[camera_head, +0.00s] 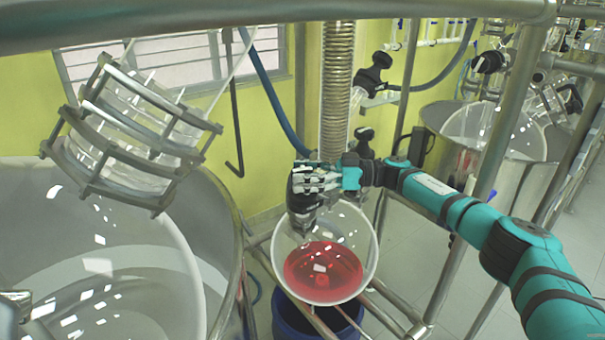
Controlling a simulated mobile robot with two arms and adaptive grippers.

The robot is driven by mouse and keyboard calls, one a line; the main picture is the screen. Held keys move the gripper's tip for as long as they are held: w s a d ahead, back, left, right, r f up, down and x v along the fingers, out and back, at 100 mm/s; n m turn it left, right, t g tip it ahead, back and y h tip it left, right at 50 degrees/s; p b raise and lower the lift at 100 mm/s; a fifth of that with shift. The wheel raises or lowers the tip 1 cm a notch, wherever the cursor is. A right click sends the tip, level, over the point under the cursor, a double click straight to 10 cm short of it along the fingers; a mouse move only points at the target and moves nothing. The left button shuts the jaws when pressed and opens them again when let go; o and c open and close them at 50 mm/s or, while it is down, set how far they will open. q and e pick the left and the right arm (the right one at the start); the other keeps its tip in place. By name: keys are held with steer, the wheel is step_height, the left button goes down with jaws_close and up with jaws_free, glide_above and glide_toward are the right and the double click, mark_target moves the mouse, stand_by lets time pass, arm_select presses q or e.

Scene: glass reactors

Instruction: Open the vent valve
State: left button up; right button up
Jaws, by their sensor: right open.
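My right gripper (303,222) hangs over the round glass flask (372,250), which holds red liquid. It points down at the flask's top and is open. The gripper and wrist hide the top of the flask and any fitting there. A black-knobbed valve (372,78) sits beside the ribbed column, above and behind my gripper. A second black knob (364,134) is lower, just behind my right wrist. I cannot tell which of these is the vent valve.
A large glass vessel (120,265) in a steel jacket fills the left, with a clamped glass flange above it. A ribbed metal column (338,90) rises behind my gripper. Steel frame tubes (492,130) stand near my right arm. A blue drum (290,325) is under the flask.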

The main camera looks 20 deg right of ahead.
steer(key=v, duration=0.8)
steer(key=shift+a+r, duration=0.15)
steer(key=shift+a, duration=0.05)
stand_by(0.3)
